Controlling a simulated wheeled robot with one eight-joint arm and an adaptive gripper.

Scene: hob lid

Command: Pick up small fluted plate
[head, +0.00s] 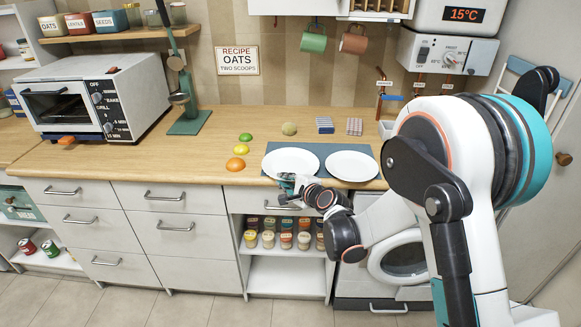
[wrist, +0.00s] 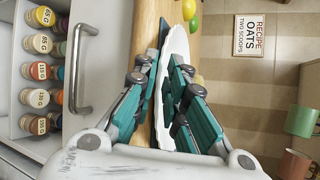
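Two white plates lie on a dark blue mat (head: 322,150) at the counter's front edge. My gripper (head: 287,182) is at the front rim of the left plate (head: 291,160). The right plate (head: 352,166) is apart from it and looks slightly smaller; fluting is too small to tell in the head view. In the wrist view, a white plate (wrist: 178,45) shows nearly edge-on with a slightly wavy rim. My gripper's teal fingers (wrist: 158,72) stand apart, one on each side of this rim. I cannot tell whether they touch it.
An orange (head: 235,164), a lemon (head: 242,150) and a lime (head: 246,137) lie left of the plates. A drawer handle (wrist: 82,68) and shelved jars (head: 286,240) are below the counter edge.

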